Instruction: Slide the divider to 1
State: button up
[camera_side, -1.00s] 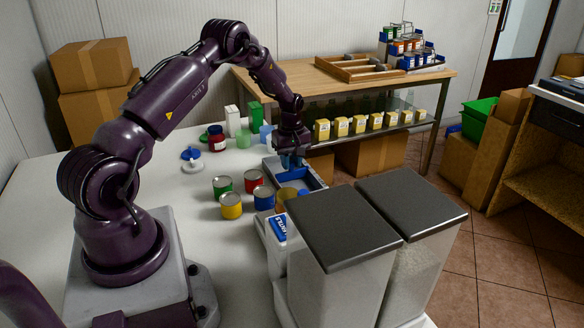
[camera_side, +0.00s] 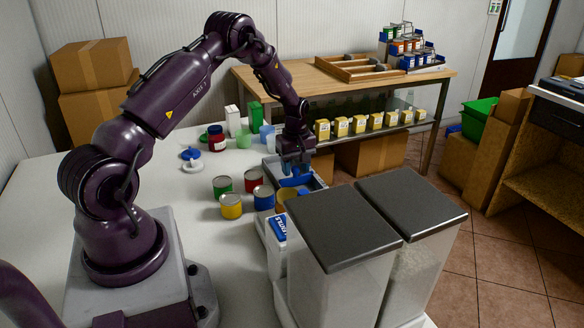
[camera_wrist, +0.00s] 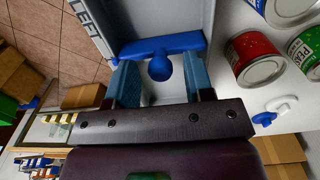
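The blue divider (camera_wrist: 135,48) is a crossbar with a round knob (camera_wrist: 160,67), lying across a grey tray (camera_wrist: 110,15) in the wrist view. Part of the divider shows blue in the side view (camera_side: 296,181), below my gripper (camera_side: 297,168). My gripper's two blue fingers stand either side of the knob in the wrist view (camera_wrist: 160,62), with a visible gap on each side. The gripper looks open and does not hold the knob. The tray wall bears the word LEFT. No mark 1 is readable, and the tray's near part is hidden by the gripper.
Several cans, including a yellow one (camera_side: 231,206) and a green one (camera_side: 222,186), stand left of the tray. Two dark-lidded clear bins (camera_side: 345,225) stand in front. A red-bodied jar (camera_side: 217,139) and a white lid (camera_side: 193,166) are farther left.

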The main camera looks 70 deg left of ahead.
aim_at(295, 167)
jog(key=shift+r, duration=0.15)
jog(key=shift+r, duration=3.35)
jog(key=shift+m, duration=0.3)
jog(key=s+d+r+m+t, duration=0.2)
jog(key=s+d+r+m, duration=0.6)
jog(key=d, duration=0.6)
jog(key=s+d+r+m+t, duration=0.3)
jog(key=s+d+r+m, duration=0.6)
jog(key=s+d+r, duration=0.3)
notch_tip(295, 167, up, 3)
jog(key=shift+s+d+r+t, duration=0.15)
jog(key=shift+s+d+t, duration=0.15)
jog(key=shift+d, duration=0.6)
